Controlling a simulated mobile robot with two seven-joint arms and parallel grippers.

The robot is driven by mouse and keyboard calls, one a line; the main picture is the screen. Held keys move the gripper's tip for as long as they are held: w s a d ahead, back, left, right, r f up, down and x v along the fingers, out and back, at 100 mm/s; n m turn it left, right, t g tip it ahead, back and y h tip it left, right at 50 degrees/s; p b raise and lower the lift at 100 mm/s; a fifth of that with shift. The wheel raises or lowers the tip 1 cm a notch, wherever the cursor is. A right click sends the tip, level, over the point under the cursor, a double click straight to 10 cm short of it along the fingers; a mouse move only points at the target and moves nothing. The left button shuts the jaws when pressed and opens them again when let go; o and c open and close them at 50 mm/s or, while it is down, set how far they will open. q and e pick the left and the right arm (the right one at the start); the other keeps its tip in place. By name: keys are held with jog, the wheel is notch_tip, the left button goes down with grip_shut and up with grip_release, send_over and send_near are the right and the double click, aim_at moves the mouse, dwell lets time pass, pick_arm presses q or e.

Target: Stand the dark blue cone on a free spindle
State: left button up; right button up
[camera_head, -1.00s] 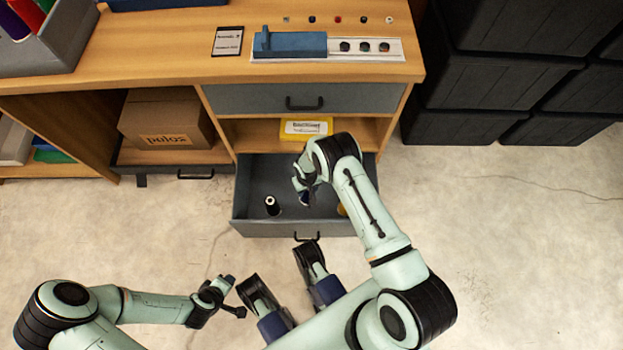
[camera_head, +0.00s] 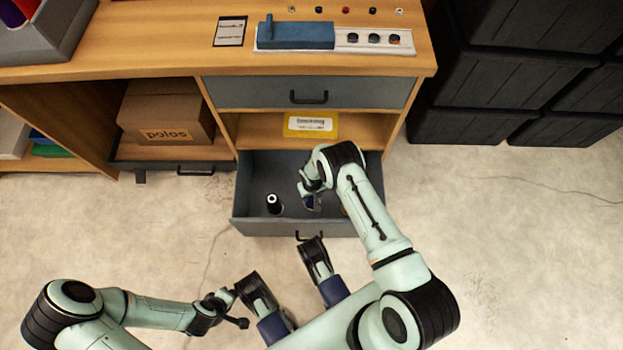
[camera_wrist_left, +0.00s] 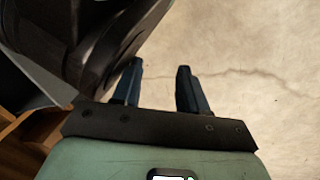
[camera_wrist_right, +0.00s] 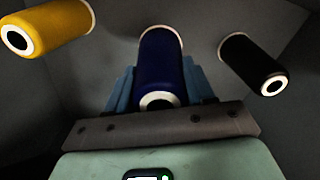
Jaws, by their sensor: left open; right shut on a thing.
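The dark blue cone (camera_wrist_right: 162,65) stands between the fingers of my right gripper (camera_wrist_right: 158,88), which is shut on it. In the head view my right gripper (camera_head: 311,201) is inside the open grey drawer (camera_head: 285,226), and the arm hides much of it. A black cone (camera_head: 273,204) stands to the left in the drawer; it also shows in the right wrist view (camera_wrist_right: 252,66). A yellow cone (camera_wrist_right: 48,27) is on the other side. My left gripper (camera_wrist_left: 160,88) is open and empty, low in the head view (camera_head: 228,299). No spindle is in view.
A yellow box (camera_head: 310,125) sits on the shelf behind the drawer. Black crates (camera_head: 490,90) stand right; floor is free beside them.

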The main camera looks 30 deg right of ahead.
notch_tip(320, 180, down, 3)
jog(key=shift+f+b, duration=0.15)
jog(key=shift+b, duration=0.9)
pick_arm(q)
jog(key=s+f+g+b, duration=0.1)
jog(key=s+f+g, duration=0.1)
jog(key=s+f, duration=0.2)
jog(key=shift+s+a+f+n+g, duration=0.3)
jog(key=shift+s+a, duration=0.15)
jog(key=shift+s, duration=1.25)
pick_arm(e)
jog(key=shift+f, duration=0.6)
pick_arm(q)
jog(key=shift+f+b, duration=0.1)
jog(key=shift+b, duration=0.25)
pick_arm(e)
jog(key=shift+f, duration=0.35)
jog(key=o, duration=1.3)
